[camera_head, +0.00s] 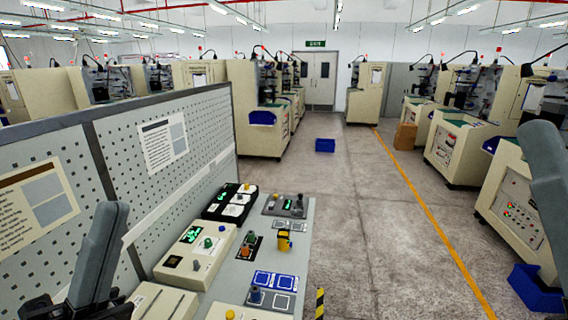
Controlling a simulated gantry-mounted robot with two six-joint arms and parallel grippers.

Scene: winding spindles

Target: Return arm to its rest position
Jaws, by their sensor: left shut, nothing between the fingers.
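My left arm's grey link stands up at the lower left of the head view. My left gripper (112,302), dark and partly cut off by the bottom edge, is low in front of the perforated panel, beside the left end of the workbench (244,268). It is shut and appears empty. On the right edge only a grey link of my right arm shows; its gripper is out of view.
Control boxes (196,255) and a yellow device (284,240) stand on the bench. The perforated panel (115,150) borders it on the left. Beige machines (462,145) line the aisle.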

